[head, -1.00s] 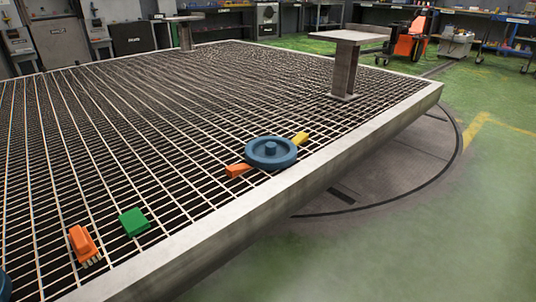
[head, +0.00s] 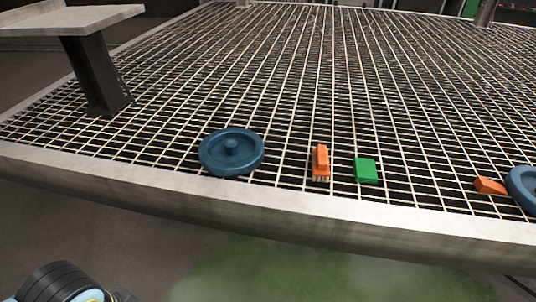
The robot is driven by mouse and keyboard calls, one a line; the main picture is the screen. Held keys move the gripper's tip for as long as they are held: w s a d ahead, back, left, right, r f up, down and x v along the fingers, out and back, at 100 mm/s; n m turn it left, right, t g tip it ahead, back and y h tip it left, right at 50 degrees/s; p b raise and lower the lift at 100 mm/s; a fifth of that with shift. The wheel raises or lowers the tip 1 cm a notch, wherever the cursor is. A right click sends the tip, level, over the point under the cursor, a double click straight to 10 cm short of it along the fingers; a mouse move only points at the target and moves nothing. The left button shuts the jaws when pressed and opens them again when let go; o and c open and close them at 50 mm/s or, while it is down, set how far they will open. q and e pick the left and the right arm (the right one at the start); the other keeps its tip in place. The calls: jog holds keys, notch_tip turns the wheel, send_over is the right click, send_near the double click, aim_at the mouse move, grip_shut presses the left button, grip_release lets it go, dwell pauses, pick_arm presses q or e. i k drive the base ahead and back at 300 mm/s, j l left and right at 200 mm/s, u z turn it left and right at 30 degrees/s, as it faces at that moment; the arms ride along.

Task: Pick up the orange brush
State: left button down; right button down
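The orange brush (head: 320,160) lies on the metal grating (head: 290,90) near its front edge, in the middle of the head view. It has a raised orange handle and pale bristles at its near end. Neither of my grippers is in view. A dark ribbed part with a light blue and yellow end shows at the bottom left; it may be part of my own body.
A second blue disc (head: 524,188) is cut off at the right edge, with an orange piece (head: 490,186) sticking out beside it. A pale table on a dark post (head: 75,20) stands on the grating at the left. A raised pale rim (head: 300,207) borders the grating in front.

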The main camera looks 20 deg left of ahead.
aim_at(320, 166)
jog(key=u, duration=0.2)
jog(key=i+l+z, duration=0.15)
jog(key=i+l, duration=0.15)
jog(key=l, duration=0.2)
jog(key=i+l+z, duration=0.2)
jog(key=i+l, duration=0.15)
jog(key=l, duration=0.1)
